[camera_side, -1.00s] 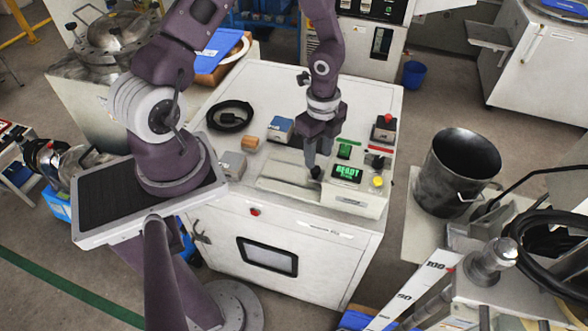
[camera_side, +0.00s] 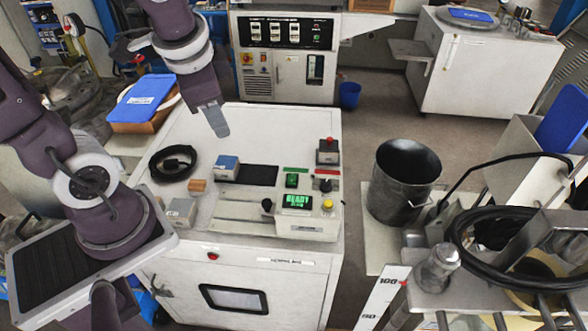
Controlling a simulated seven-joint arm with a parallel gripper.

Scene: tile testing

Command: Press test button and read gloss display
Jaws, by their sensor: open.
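The gloss tester (camera_side: 240,227) is a light unit on a white cabinet top, and its small display (camera_side: 297,202) shows green text that looks like "READY", with a smaller line too blurred to read. A yellow button (camera_side: 327,204) sits right of the display and a green button (camera_side: 292,180) just behind it. I cannot tell which is the test button. A dark flat tile or pad (camera_side: 258,175) lies behind the tester. My gripper (camera_side: 217,125) is open and empty, pointing down above the back left of the cabinet top, apart from the tester and buttons.
A red-topped button box (camera_side: 328,147) stands at the back right of the cabinet top. A black cable coil (camera_side: 172,163), a blue-topped block (camera_side: 227,167) and a wooden block (camera_side: 197,186) lie at left. A metal pot (camera_side: 402,180) stands to the right.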

